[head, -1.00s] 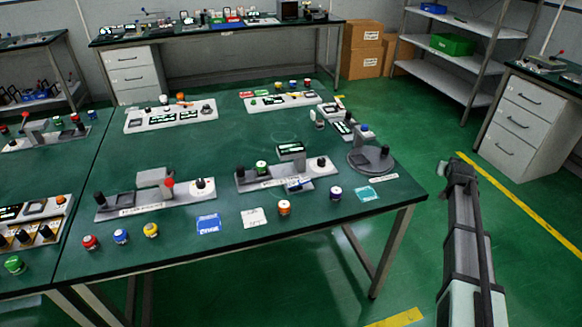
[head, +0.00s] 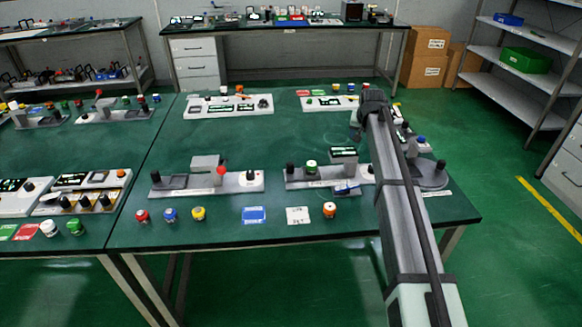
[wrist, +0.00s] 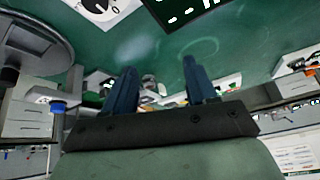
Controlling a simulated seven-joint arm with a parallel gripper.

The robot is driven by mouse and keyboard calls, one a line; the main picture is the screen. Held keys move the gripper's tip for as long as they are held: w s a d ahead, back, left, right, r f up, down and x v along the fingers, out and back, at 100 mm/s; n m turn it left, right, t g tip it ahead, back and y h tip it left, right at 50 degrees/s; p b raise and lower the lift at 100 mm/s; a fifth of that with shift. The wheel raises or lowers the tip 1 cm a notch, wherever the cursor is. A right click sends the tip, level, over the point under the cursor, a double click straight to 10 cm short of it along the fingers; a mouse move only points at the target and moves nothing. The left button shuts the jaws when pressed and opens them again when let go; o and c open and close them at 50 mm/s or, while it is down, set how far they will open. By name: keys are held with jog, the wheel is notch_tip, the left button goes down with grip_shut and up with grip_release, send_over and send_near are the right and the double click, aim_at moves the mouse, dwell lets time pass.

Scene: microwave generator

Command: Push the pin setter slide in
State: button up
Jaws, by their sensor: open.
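Several small grey devices stand on the green table (head: 235,233). One has a grey block, a red-topped lever and a dark knob (head: 207,182). Another, with a green-topped button (head: 311,166), stands right of it. Their labels are too small to read, so I cannot tell which is the pin setter or where its slide sits. My gripper (head: 370,108) is over the right part of the table. In the wrist view its two blue fingers (wrist: 160,72) are apart with nothing between them. My arm hides part of the devices behind it.
Loose knobs (head: 170,214) and flat cards (head: 254,214) lie along the front of the table. White control panels (head: 228,106) stand farther back. A round grey base (head: 432,180) stands right of my arm. The table's middle has bare room.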

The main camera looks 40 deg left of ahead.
jog(key=s+a+r+n+g+h, duration=0.1)
jog(key=s+a+r+g, duration=0.15)
jog(key=s+a, duration=0.85)
jog(key=g+h, duration=0.2)
jog(key=g, duration=0.1)
send_over(290, 163)
jog(key=shift+n+t, duration=0.25)
jog(key=shift+n, duration=0.15)
notch_tip(290, 163, down, 13)
jog(key=shift+w+r, duration=0.1)
jog(key=shift+c, duration=0.4)
grip_shut()
